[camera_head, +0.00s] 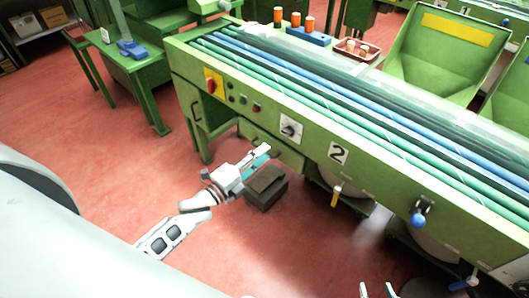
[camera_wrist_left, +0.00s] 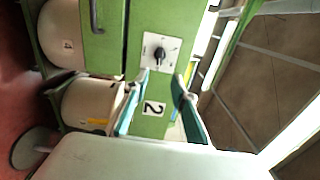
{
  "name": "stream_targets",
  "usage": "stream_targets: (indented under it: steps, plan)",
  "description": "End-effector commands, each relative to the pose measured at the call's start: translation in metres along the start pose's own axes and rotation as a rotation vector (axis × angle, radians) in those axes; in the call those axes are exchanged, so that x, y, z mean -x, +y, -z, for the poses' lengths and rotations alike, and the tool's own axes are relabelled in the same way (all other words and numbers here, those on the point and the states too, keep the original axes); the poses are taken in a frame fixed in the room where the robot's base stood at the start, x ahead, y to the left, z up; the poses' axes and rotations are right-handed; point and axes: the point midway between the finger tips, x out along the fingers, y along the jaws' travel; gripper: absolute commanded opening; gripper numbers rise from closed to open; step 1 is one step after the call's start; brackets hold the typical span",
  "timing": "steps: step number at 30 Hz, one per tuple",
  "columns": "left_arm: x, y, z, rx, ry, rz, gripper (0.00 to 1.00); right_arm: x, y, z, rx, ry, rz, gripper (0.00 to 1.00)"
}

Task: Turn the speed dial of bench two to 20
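The speed dial (camera_head: 291,130) is a dark knob on a white square plate on the green front of the bench with the black number 2 sign (camera_head: 339,153). In the left wrist view the dial (camera_wrist_left: 158,54) sits just beyond the fingertips; its scale marks are too small to read. The number 2 sign (camera_wrist_left: 153,109) shows between the fingers. My left gripper (camera_head: 266,152) is open and empty in front of the bench, its teal-padded fingers (camera_wrist_left: 162,80) apart and clear of the dial. My right gripper (camera_head: 377,290) shows only two separated fingertips at the bottom edge.
A red switch on a yellow plate (camera_head: 211,84) and several small buttons (camera_head: 243,100) lie left of the dial. A dark box (camera_head: 267,187) stands on the red floor below.

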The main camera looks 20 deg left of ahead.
Motion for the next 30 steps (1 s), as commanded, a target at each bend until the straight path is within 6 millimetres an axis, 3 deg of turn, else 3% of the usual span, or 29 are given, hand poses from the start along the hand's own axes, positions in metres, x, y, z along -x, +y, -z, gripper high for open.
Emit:
stream_targets:
  steps: [4, 6, 10, 24, 30]
  plan:
    - [0.000, 0.000, 0.000, 0.000, 0.000, 0.000, 0.26, 0.000, 0.000, 0.000, 0.000, 0.000, 0.000, 0.40]
    - [0.000, 0.000, 0.000, 0.007, 0.000, 0.000, 0.45, 0.000, 0.000, 0.000, 0.000, 0.000, 0.000, 0.40]
    - [-0.003, 0.000, -0.001, 0.127, 0.000, 0.003, 0.46, -0.001, -0.001, -0.001, -0.001, 0.000, 0.000, 0.40]
    - [-0.028, 0.004, -0.006, 1.421, -0.001, 0.002, 0.46, -0.004, -0.003, -0.011, -0.003, -0.006, 0.003, 0.40]
    - [-0.032, 0.005, -0.007, 1.662, -0.004, -0.001, 0.46, -0.005, -0.003, -0.012, -0.003, -0.007, 0.003, 0.40]
